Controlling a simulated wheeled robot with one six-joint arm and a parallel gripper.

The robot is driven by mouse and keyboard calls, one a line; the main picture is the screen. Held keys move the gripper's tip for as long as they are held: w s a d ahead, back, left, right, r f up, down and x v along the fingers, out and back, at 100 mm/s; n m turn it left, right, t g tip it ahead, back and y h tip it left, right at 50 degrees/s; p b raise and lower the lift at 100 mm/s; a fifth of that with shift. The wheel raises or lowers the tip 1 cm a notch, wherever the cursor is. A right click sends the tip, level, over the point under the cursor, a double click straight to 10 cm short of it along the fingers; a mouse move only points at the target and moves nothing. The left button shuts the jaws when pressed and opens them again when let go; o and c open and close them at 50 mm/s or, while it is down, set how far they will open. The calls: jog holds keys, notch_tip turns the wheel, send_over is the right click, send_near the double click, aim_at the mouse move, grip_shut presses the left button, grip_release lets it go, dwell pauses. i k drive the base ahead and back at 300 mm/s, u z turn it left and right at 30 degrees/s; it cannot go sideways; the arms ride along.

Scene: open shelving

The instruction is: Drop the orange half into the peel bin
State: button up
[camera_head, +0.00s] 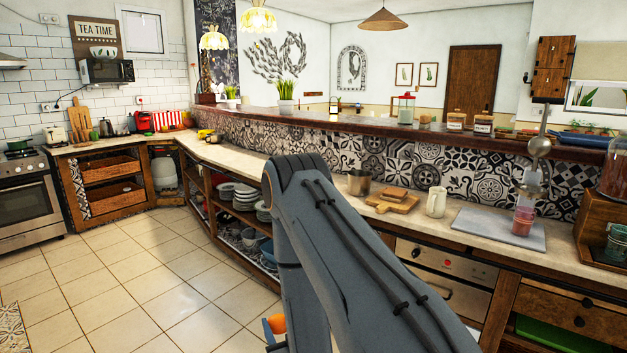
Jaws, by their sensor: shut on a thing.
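The orange half (277,323) shows as a small orange patch low in the head view, left of my arm. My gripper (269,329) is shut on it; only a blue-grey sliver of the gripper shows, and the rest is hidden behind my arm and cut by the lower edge. The orange half is seen against the tiled floor, in front of the lower shelves. I cannot clearly pick out the peel bin. A metal cup (359,183) stands on the counter, and a green container (568,336) sits in the lower right cabinet; neither is marked as the bin.
A long counter (321,175) with open shelves (222,222) below runs across the view. The tiled floor (135,270) at left is clear.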

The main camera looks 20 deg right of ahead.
aim_at(362, 187)
jog(key=u, duration=0.1)
jog(key=i, duration=1)
jog(key=z, duration=0.2)
